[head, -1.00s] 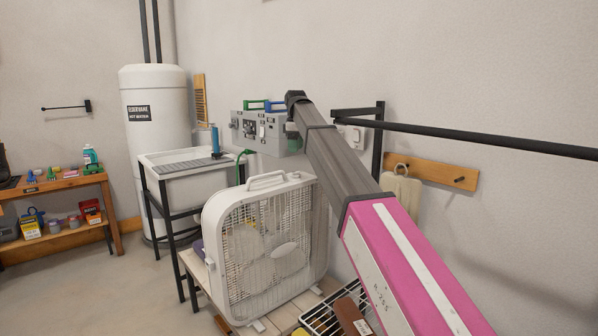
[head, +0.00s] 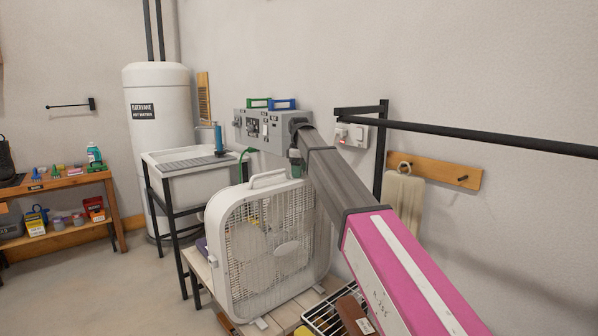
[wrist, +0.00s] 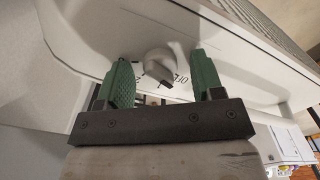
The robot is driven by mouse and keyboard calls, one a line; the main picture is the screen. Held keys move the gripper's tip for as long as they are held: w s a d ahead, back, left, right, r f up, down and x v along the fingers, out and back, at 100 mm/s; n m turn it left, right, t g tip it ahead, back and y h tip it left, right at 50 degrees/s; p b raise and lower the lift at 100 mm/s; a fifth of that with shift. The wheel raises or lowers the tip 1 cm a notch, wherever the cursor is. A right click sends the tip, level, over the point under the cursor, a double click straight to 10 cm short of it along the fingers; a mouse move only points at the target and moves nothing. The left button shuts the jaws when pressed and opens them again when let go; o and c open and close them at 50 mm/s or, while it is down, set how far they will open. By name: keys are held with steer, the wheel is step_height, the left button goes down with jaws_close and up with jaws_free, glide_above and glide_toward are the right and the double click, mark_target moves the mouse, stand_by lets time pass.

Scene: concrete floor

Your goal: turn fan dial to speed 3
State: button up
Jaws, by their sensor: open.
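The white box fan (head: 228,265) stands upright on a slatted bench, with a carrying handle on top. Its round, pale dial (wrist: 160,63) is on the top panel in the wrist view. Lettering that looks like OFF is printed beside it, and the other marks are partly hidden or too small to read surely. My gripper (wrist: 160,57) is open, its two green fingers on either side of the dial with gaps visible. In the head view my gripper (head: 295,160) shows at the fan's top rear edge, partly behind the fan.
A black rail (head: 480,138) runs along the wall to the right. A white sink (head: 190,182) stands to the left. A wire rack (head: 322,318) lies in front of my arm.

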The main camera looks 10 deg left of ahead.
steer(key=c, duration=0.9)
